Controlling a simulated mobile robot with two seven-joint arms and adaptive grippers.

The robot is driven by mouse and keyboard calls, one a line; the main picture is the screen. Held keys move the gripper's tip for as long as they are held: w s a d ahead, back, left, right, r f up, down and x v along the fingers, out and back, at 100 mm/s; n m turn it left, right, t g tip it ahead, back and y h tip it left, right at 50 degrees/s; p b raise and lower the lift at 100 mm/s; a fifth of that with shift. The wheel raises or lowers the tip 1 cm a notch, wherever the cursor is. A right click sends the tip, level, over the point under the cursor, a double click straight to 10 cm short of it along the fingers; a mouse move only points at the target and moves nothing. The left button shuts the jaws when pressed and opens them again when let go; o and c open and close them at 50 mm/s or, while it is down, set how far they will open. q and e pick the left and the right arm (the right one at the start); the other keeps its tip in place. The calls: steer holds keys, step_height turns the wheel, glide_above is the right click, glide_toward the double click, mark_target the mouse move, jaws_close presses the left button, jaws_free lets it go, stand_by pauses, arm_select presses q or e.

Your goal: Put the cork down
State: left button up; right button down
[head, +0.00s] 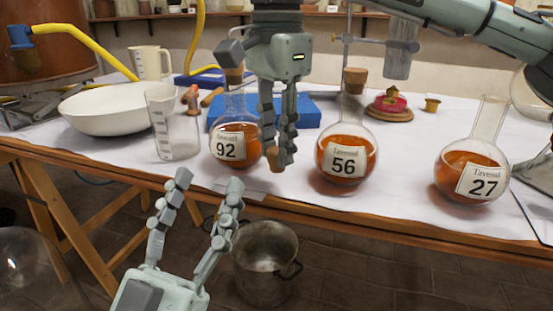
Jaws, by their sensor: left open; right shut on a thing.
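My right gripper (279,152) points down over the front of the white-covered table (400,215), between flasks 92 and 56. It is shut on a small brown cork (274,161), which shows at its fingertips. Whether the cork touches the table is hard to tell. My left gripper (209,182) is open and empty, low in front of the table edge. Round flasks of orange liquid labelled 92 (229,147) and 56 (344,162) have corks in their necks. Flask 27 (472,180), at the right, has an open neck.
A clear beaker (173,135) and a white bowl (114,110) stand at the left. A blue block (305,112) lies behind my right gripper, and a metal stand (347,42) rises behind flask 56. A metal pot (265,265) is on the floor. Tabletop is clear between flasks 56 and 27.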

mark_target(277, 150)
arm_select(q)
steer(key=shift+s+a+r+t, duration=0.2)
steer(key=shift+s+r+t, duration=0.05)
steer(key=shift+r+t, duration=0.15)
arm_select(e)
steer(key=shift+f, duration=1.3)
steer(key=shift+f, duration=0.2)
steer(key=c, duration=1.3)
jaws_free()
arm_select(q)
steer(key=shift+s+a+r, duration=0.1)
steer(key=shift+s+r, duration=0.05)
steer(key=shift+r, duration=0.05)
arm_select(e)
steer(key=shift+o, duration=0.2)
steer(key=shift+r, duration=0.1)
